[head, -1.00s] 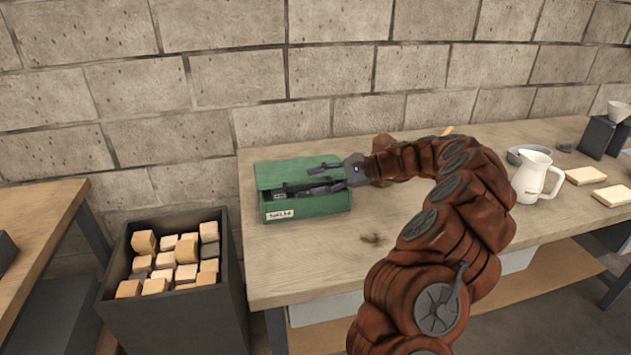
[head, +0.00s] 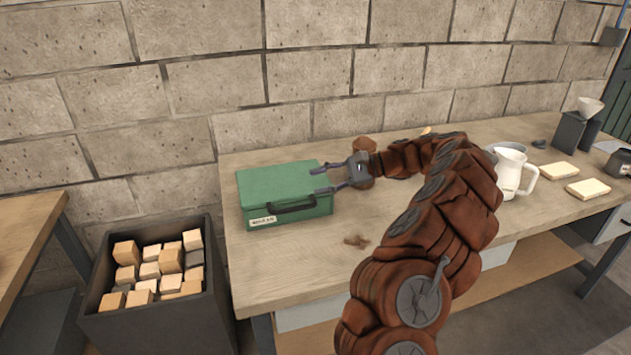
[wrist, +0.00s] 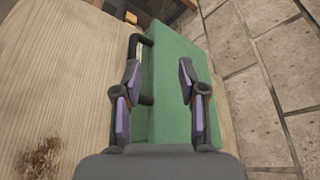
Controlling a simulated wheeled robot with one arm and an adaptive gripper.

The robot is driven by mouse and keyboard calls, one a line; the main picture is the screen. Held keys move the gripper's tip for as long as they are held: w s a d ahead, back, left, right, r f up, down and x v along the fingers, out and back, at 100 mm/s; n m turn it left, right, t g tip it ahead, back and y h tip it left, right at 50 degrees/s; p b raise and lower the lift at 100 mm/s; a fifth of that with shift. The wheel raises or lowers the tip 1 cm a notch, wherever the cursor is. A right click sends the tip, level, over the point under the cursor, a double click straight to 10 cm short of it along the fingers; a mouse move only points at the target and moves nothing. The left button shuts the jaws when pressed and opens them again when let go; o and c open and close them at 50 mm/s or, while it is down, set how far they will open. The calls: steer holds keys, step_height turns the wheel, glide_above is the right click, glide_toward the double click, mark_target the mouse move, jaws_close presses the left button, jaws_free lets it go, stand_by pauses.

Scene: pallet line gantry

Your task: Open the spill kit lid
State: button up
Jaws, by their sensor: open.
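The green spill kit (head: 284,193) sits on the wooden workbench, its lid (head: 275,180) down. A black handle (head: 291,206) runs along its front, beside a small white label (head: 263,221). My gripper (head: 315,181) is open and empty at the box's right end, its fingers pointing left over that end. In the wrist view, the green lid (wrist: 170,75) spans the space between and beyond my open fingers (wrist: 159,64). The handle (wrist: 145,42) shows by the left finger, which hides part of it. I cannot tell if a finger touches the box.
The workbench (head: 390,225) is clear in front of the box, except for a brown stain (head: 356,241). A white pitcher (head: 510,172) is farther right. A dark bin of blocks (head: 150,325) stands left, and a block wall rises behind.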

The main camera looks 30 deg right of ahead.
steer(key=shift+v, duration=1.15)
steer(key=shift+s+p, duration=0.1)
steer(key=shift+p, duration=0.2)
